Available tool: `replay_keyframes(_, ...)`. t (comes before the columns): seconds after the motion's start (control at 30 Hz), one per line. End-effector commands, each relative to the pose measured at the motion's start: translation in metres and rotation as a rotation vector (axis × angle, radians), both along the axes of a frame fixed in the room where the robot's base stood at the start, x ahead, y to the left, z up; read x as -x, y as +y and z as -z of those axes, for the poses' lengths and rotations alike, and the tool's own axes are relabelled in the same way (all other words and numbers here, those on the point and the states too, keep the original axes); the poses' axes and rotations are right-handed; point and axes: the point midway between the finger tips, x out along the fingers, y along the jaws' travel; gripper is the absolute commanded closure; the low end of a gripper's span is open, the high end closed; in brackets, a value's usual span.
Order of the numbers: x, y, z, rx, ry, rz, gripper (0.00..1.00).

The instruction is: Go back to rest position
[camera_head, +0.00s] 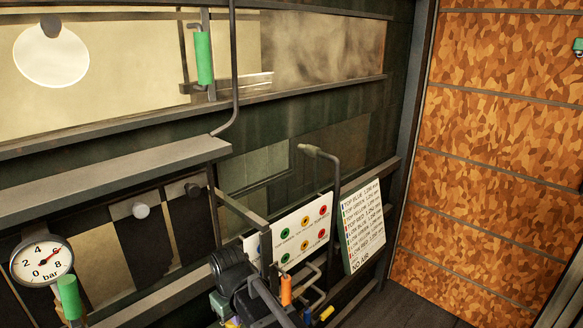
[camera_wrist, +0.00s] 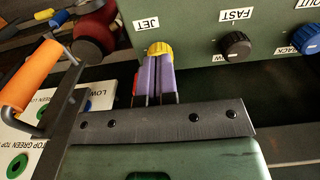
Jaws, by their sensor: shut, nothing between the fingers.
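My gripper (camera_wrist: 158,62) shows in the wrist view as two purple fingers lying side by side, shut with nothing between them. They reach out from a dark bolted bar. Their tips are at a yellow knob (camera_wrist: 159,48) beside the label JET on a green panel (camera_wrist: 195,16). I cannot tell whether the tips touch the knob. In the head view the gripper's fingers cannot be made out clearly among the parts at the bottom centre.
An orange handle (camera_wrist: 30,75) on a metal frame is close at left. The head view shows a pressure gauge (camera_head: 42,260), a white coloured-dot board (camera_head: 303,228), a text sign (camera_head: 363,226) and a bent pipe (camera_head: 335,185).

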Motion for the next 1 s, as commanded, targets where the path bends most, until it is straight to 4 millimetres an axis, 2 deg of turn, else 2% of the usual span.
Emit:
replay_keyframes(0.03, -0.001, 0.000, -0.009, 0.000, 0.000, 0.001, 1.00)
replay_keyframes(0.3, -0.003, 0.001, -0.007, 0.001, -0.002, 0.014, 1.00)
replay_keyframes(0.33, -0.001, 0.000, -0.007, 0.001, -0.002, 0.037, 1.00)
replay_keyframes(0.37, 0.009, -0.007, -0.007, 0.001, -0.002, 0.064, 1.00)
replay_keyframes(0.4, 0.017, -0.025, -0.010, 0.002, -0.003, 0.110, 1.00)
replay_keyframes(0.47, 0.020, -0.064, -0.015, 0.002, -0.003, 0.207, 1.00)
replay_keyframes(0.57, 0.029, -0.147, -0.026, 0.002, -0.003, 0.406, 1.00)
replay_keyframes(0.6, 0.035, -0.180, -0.031, 0.002, -0.003, 0.487, 1.00)
replay_keyframes(0.7, 0.049, -0.249, -0.040, 0.002, -0.002, 0.656, 1.00)
replay_keyframes(0.73, 0.052, -0.266, -0.041, 0.002, -0.002, 0.693, 1.00)
replay_keyframes(0.83, 0.053, -0.298, -0.044, 0.003, -0.002, 0.773, 1.00)
replay_keyframes(0.9, 0.051, -0.306, -0.044, 0.003, -0.002, 0.791, 1.00)
replay_keyframes(1.0, 0.051, -0.306, -0.043, 0.003, -0.002, 0.792, 1.00)
